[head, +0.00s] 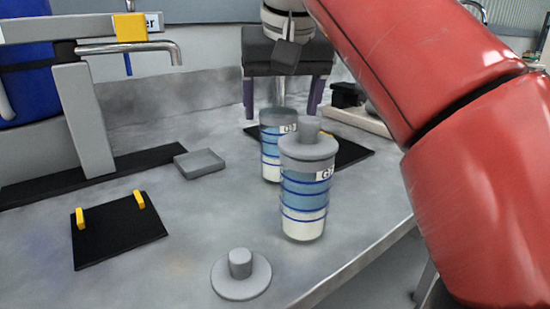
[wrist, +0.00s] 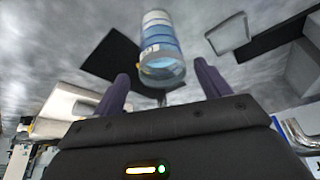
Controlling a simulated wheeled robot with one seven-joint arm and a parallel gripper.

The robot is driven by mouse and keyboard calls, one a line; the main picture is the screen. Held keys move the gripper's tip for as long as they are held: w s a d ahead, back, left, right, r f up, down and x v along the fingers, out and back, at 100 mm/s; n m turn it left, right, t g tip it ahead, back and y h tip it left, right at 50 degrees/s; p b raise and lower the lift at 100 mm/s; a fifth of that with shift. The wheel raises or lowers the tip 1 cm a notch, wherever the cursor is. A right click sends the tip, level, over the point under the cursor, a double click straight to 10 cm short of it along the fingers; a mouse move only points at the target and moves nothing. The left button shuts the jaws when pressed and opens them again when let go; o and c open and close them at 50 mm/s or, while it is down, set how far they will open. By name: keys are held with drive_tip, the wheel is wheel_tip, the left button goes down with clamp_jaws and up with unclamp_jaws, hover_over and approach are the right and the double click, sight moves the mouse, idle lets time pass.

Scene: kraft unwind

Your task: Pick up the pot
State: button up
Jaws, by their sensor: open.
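Two banded blue-and-white pots stand upright on the grey table. The front pot (head: 305,200) has a grey knobbed lid (head: 308,145) on it. The rear pot (head: 270,150) stands behind it, partly hidden by it. A pot also shows in the wrist view (wrist: 160,45), where its round top looks open. My gripper (head: 282,97) is open and empty above and around the rear pot's top in the head view. In the wrist view the dark fingers (wrist: 164,82) are spread to either side, with the pot past their tips. Contact does not show.
A loose grey lid (head: 240,275) lies near the front edge. A black mat (head: 345,153) lies by the rear pot. A small grey tray (head: 199,163), a black plate with yellow pegs (head: 118,230) and a grey post stand (head: 83,120) are on the left.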

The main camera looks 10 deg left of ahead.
sight(278, 129)
drive_tip(key=x, duration=0.4)
drive_tip(key=shift+s+f+b, duration=0.25)
drive_tip(key=shift+b, duration=0.1)
drive_tip(key=shift+w+a+f, duration=0.1)
drive_tip(key=shift+w+f, duration=0.1)
drive_tip(key=shift+f, duration=0.2)
drive_tip(key=c, duration=1.4)
